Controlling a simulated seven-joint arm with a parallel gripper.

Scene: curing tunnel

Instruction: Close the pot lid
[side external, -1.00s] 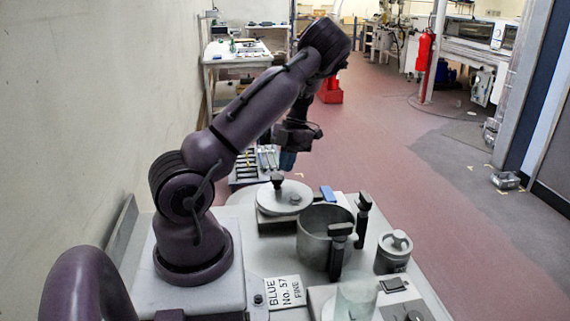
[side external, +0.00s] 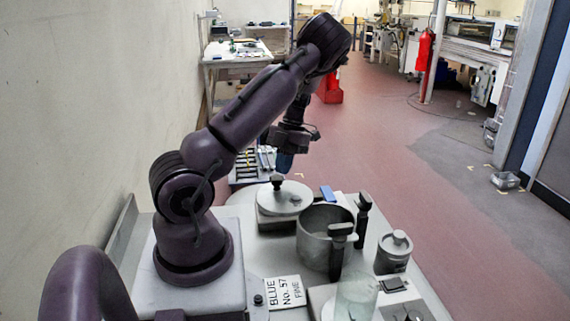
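The grey metal pot (side external: 312,249) stands open on the white worktop, with two upright black handles on its right side. The round pale lid (side external: 294,204) with a black knob (side external: 277,182) lies behind the pot and a little to its left, on a low block, apart from the pot. My gripper (side external: 285,163) points down above and beyond the lid in the picture, clear of it. Its tip looks blue-grey and small. I cannot make out whether its fingers are apart or whether it holds anything.
A lidded grey canister (side external: 393,254) stands right of the pot. A clear glass vessel (side external: 356,296) stands in front. A small blue block (side external: 327,193) lies near the worktop's back edge. A label card (side external: 283,292) lies at the front left.

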